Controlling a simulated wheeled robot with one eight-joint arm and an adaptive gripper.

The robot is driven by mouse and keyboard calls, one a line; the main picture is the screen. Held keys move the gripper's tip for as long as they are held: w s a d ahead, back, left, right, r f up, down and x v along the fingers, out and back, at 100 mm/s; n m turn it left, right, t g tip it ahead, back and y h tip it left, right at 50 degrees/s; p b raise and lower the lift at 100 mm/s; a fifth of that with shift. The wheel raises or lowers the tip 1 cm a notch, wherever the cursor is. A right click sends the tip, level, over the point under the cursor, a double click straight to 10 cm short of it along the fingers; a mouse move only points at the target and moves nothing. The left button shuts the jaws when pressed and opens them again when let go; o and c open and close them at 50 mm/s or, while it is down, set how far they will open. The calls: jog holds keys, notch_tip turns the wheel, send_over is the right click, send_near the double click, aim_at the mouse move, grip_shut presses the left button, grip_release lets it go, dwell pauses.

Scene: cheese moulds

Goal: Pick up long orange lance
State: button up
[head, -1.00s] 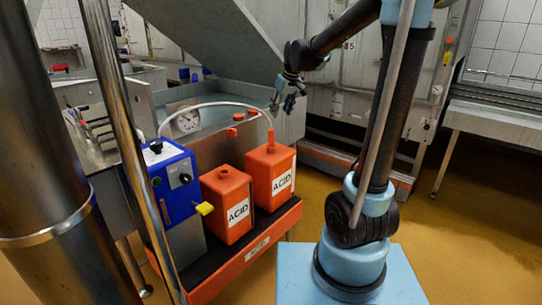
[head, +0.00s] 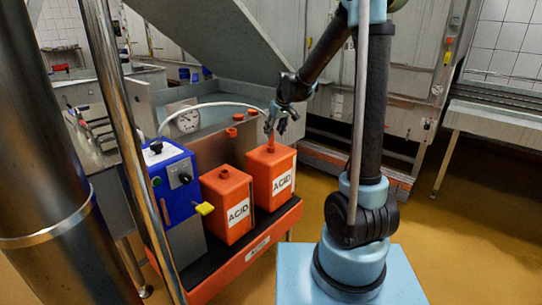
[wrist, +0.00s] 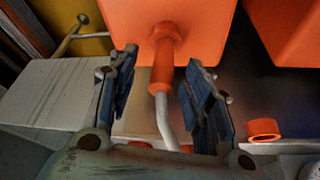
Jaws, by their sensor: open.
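The long orange lance (head: 271,144) stands upright in the top of the right orange acid canister (head: 270,175). A pale hose (head: 215,104) curves from the lance's top towards the blue pump unit. My gripper (head: 278,124) is just above the lance's top in the head view. In the wrist view, my gripper (wrist: 161,66) is open, with blue-padded fingers to either side of the lance (wrist: 162,72) in the picture. I see no finger touching it. How deep the fingers reach along the lance is hard to tell. The lance's lower part is hidden inside the canister.
A second acid canister (head: 228,205) and a blue pump unit (head: 177,185) share the orange tray (head: 262,250). A sloped steel panel (head: 210,40) is above and left. The yellow floor to the right is clear.

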aim_at(272, 146)
jog(key=shift+a+x, duration=0.2)
jog(key=shift+x, duration=2.45)
grip_shut()
